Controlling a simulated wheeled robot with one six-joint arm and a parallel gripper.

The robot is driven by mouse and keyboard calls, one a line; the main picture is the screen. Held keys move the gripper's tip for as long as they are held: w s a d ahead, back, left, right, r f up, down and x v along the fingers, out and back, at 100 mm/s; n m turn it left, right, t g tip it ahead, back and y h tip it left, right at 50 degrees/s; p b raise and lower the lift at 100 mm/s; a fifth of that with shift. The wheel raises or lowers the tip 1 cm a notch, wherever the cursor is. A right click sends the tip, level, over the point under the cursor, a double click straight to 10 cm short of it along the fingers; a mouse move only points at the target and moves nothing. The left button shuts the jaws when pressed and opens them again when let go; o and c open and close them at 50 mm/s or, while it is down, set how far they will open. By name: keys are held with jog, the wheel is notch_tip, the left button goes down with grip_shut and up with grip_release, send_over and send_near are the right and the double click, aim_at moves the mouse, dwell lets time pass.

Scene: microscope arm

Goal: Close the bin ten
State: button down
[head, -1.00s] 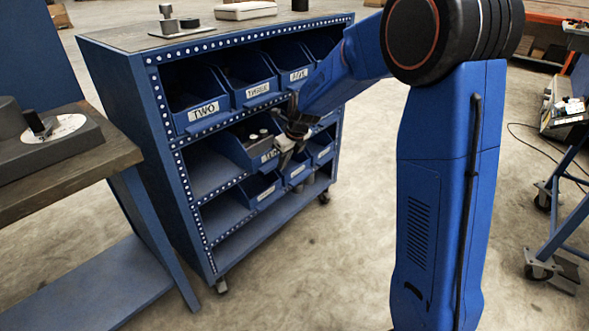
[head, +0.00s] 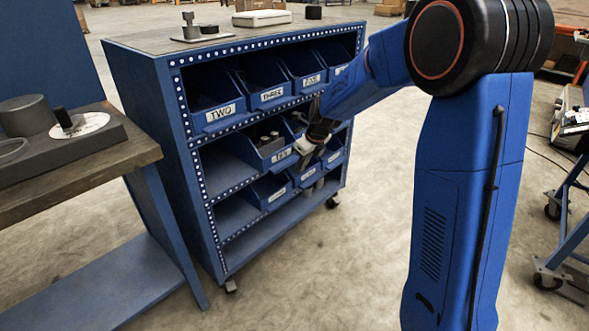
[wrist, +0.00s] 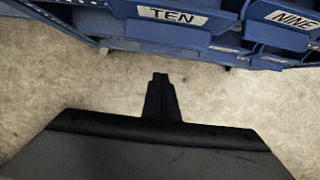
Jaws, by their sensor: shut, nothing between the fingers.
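Bin ten (head: 268,152) is a blue bin in the middle row of the blue shelf unit, with small cylindrical items inside. Its front appears to stand out a little past the shelf edge. My gripper (head: 302,150) is in front of the middle row, just right of the bin's front in the head view. In the wrist view the dark fingers (wrist: 160,76) are together and empty, apart from the label. I cannot tell whether they touch the bin.
Bin nine (wrist: 291,20) is right of bin ten in the wrist view. Blue bins labelled TWO (head: 220,112) and THREE (head: 271,94) are in the top row. A workbench (head: 105,155) stands at the left. The floor (head: 310,265) in front of the shelf unit is clear.

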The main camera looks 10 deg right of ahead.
jog(key=v, duration=0.9)
jog(key=shift+s+d+f+t+y, duration=1.2)
jog(key=shift+s+t+y, duration=0.2)
jog(key=shift+s+t, duration=0.3)
jog(key=w+a+r+x, duration=0.1)
jog(key=w+r+x, duration=0.1)
jog(key=x, duration=1.1)
